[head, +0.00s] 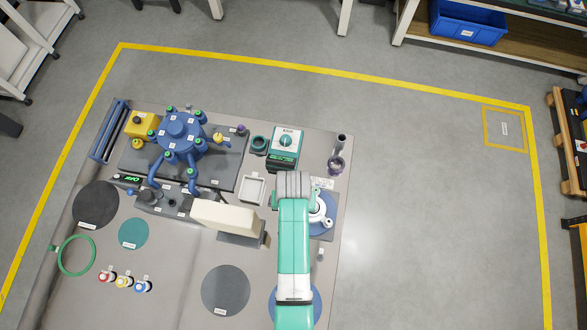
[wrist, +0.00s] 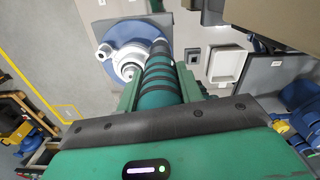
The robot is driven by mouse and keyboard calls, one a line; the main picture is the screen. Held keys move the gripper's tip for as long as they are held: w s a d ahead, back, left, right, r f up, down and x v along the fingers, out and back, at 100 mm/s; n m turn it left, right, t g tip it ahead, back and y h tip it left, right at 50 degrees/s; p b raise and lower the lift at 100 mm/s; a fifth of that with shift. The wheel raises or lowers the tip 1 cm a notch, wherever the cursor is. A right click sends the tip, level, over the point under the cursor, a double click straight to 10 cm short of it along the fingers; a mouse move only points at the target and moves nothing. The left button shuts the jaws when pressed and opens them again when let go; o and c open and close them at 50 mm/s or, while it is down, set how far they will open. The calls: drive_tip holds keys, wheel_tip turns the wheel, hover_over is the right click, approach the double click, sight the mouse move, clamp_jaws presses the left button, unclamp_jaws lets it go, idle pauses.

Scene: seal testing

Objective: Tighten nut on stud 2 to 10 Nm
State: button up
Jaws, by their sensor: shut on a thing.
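My gripper (wrist: 158,80) is shut on a green handle with dark bands (wrist: 160,92), which looks like the grip of a tool, perhaps a wrench. Its far end reaches toward a white round part on a blue disc (wrist: 105,38); I cannot tell if they touch. In the head view, my arm hides the held handle, and the white round part (head: 322,211) shows just right of my wrist. The blue flanged body (head: 178,133) with several green-tipped studs stands at the upper left of the table, apart from my gripper. The stud numbers and the nut cannot be made out.
A green-and-white device (head: 286,142) stands behind my wrist. A cream block (head: 225,217) and a white tray (head: 252,188) lie to its left. A yellow box (head: 141,124) stands beside the blue body. A grey disc (head: 225,290) lies at the front. Floor right of the table is clear.

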drive_tip(key=shift+r+p, duration=1.6)
drive_tip(key=shift+r, duration=0.3)
